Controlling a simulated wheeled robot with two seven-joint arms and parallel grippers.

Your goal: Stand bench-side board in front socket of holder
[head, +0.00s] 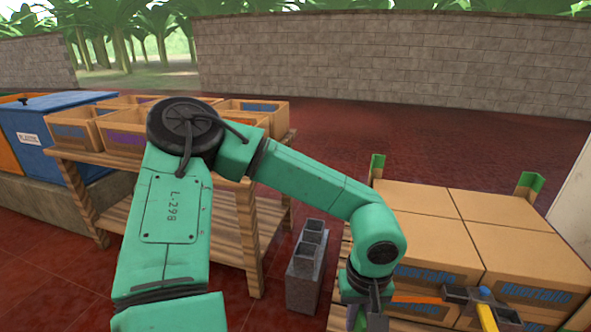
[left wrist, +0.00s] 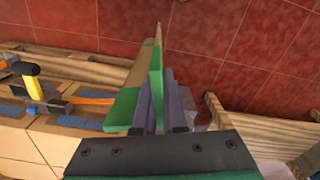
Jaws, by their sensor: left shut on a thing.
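My left gripper (head: 367,318) is at the near left corner of the stacked cartons in the head view. In the left wrist view its fingers (left wrist: 152,108) are shut on an angled board (left wrist: 127,107) with a green end and a bare wood part beyond. The board is upright or nearly so, beside the cartons. In the head view the arm hides most of it. A grey block with square open sockets (head: 303,272), which looks like the holder, stands on the floor between bench and pallet. My right gripper is out of view.
Cartons (head: 425,198) fill the pallet, with green-tipped boards at the far left corner (head: 377,163) and far right corner (head: 530,184). A yellow-handled tool (head: 484,305) with an orange strip lies on the cartons. The wooden bench (head: 190,205) carries crates. Red floor behind is clear.

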